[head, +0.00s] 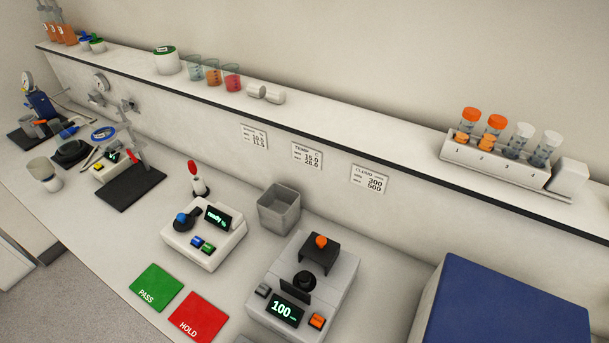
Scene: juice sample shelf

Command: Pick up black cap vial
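A round black top (304,281) stands in the middle of the grey meter (345,292), whose screen reads 100. It looks like a black cap; any vial body under it is hidden inside the meter, so I cannot tell for certain that it is a vial. An upright black flap partly hides its front side. The meter's raised black lid or housing with an orange knob (321,241) is behind it. No other black cap vial is clear to me. Neither of my grippers is in view.
A white device (203,245) reading "ready", a grey open bin (279,209), and green PASS (157,287) and red HOLD (198,316) pads are nearby. A blue box (505,310) stands right. A white rack (495,162) with several tubes sits on the shelf (330,130).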

